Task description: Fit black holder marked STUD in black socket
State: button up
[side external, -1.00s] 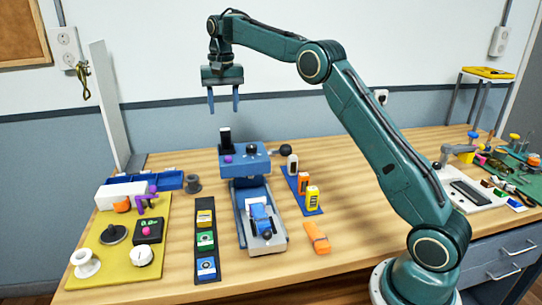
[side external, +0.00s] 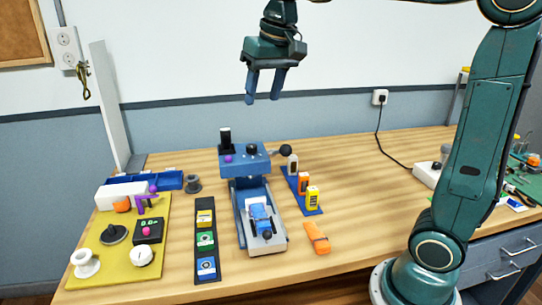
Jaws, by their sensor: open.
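My gripper (side external: 263,99) is open and empty, high in the air above and behind the blue machine. A black upright block (side external: 225,136) stands at the back left of the blue machine, in or on a wider black base (side external: 227,149). Several small upright holders stand in a row on a blue strip to the right of the machine: a grey one with a dark front (side external: 292,165), an orange one (side external: 303,183) and a yellow one (side external: 312,198). No STUD marking is legible, so I cannot tell which piece is the holder or which is the socket.
The blue machine (side external: 246,165) has a ball-ended lever at right. An orange piece (side external: 317,238) lies on the table. A black strip (side external: 206,240) with coloured squares and a yellow board (side external: 112,262) with several parts are at left. The table right of the orange piece is clear.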

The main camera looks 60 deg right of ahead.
jog(key=s+a+f+n+t, duration=0.1)
jog(key=s+f, duration=0.4)
jog(key=s, duration=0.5)
jog(key=s+a+f+n+t, duration=0.1)
jog(key=s+f, duration=0.4)
jog(key=s, duration=0.5)
jog(key=shift+a+n, duration=0.9)
jog(key=shift+a, duration=0.05)
jog(key=shift+w, duration=0.1)
jog(key=shift+c, duration=0.2)
